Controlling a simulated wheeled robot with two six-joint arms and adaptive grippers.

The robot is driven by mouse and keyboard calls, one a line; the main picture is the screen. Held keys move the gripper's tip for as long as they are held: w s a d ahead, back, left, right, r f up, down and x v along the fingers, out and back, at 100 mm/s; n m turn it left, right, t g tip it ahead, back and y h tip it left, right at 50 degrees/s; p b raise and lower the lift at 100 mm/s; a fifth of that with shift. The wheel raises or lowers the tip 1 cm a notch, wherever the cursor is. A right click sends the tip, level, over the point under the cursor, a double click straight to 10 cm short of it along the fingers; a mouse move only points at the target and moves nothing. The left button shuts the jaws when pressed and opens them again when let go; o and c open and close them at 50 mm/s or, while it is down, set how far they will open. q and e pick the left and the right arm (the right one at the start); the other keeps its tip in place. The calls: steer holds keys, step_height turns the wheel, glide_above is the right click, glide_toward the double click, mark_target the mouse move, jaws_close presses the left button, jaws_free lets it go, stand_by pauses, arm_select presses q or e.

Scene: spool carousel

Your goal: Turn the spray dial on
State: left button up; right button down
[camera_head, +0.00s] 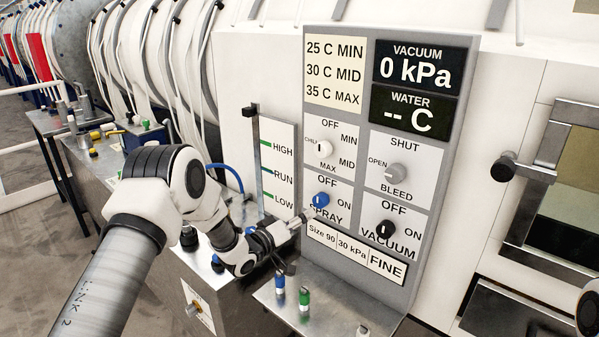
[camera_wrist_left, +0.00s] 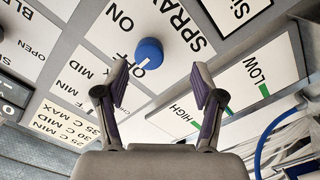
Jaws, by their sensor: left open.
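The spray dial (camera_head: 320,200) is a blue knob on the grey control panel (camera_head: 464,75), labelled SPRAY with OFF above it and ON to its right. In the left wrist view the blue knob (camera_wrist_left: 149,52) sits just beyond the fingertips, and its white mark points toward OFF. My left gripper (camera_head: 303,220) is open, just below and left of the dial in the head view. In the left wrist view its two fingers (camera_wrist_left: 160,82) stand apart with nothing between them, and no contact with the knob shows.
A black vacuum knob (camera_head: 385,229) is right of the spray dial. A white knob (camera_head: 325,148) and a grey bleed knob (camera_head: 395,173) sit above. A metal ledge (camera_head: 345,305) below holds a blue-topped and a green-topped piece. The HIGH/RUN/LOW gauge (camera_head: 278,170) is left.

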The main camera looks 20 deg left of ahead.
mark_target(317, 201)
arm_select(q)
steer(key=w+r, duration=0.1)
steer(key=w+d+r+p, duration=0.1)
steer(key=w, duration=0.2)
steer(key=shift+d+r, duration=0.4)
steer(key=w, duration=0.2)
steer(key=w+f+p, duration=0.1)
steer(key=shift+w+d, duration=0.35)
steer(key=shift+w+a+f, duration=0.1)
steer(key=shift+w, duration=0.1)
steer(key=shift+s+d+r, duration=0.2)
steer(key=shift+s, duration=0.05)
steer(key=shift+d+r, duration=0.1)
steer(key=c, duration=1.1)
arm_select(e)
step_height(317, 201, up, 3)
steer(key=shift+f, duration=0.2)
